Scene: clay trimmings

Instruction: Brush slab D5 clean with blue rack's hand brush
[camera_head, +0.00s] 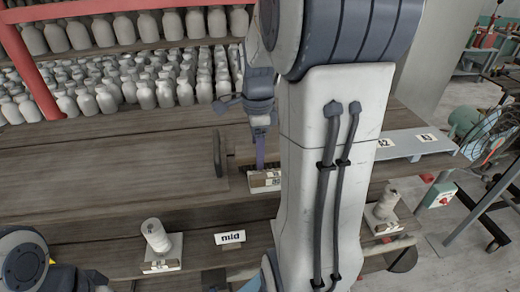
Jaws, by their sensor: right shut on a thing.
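My right gripper (261,117) hangs pointing down over the wooden bench, left of my pale right arm. It is shut on a narrow purple-blue upright piece (260,150), which looks like the handle of the hand brush. The piece's lower end meets a small pale labelled block (265,180); whether they touch I cannot tell. A dark toothed strip shows just behind it. I cannot read D5 on any label, so slab D5 is not identified. Parts of my left arm show at the bottom left, but its gripper is not in view.
A thin upright wooden board (219,153) stands left of the gripper. A grey panel (415,143) lies right. Bottles fill the back shelves. The bench's left is clear.

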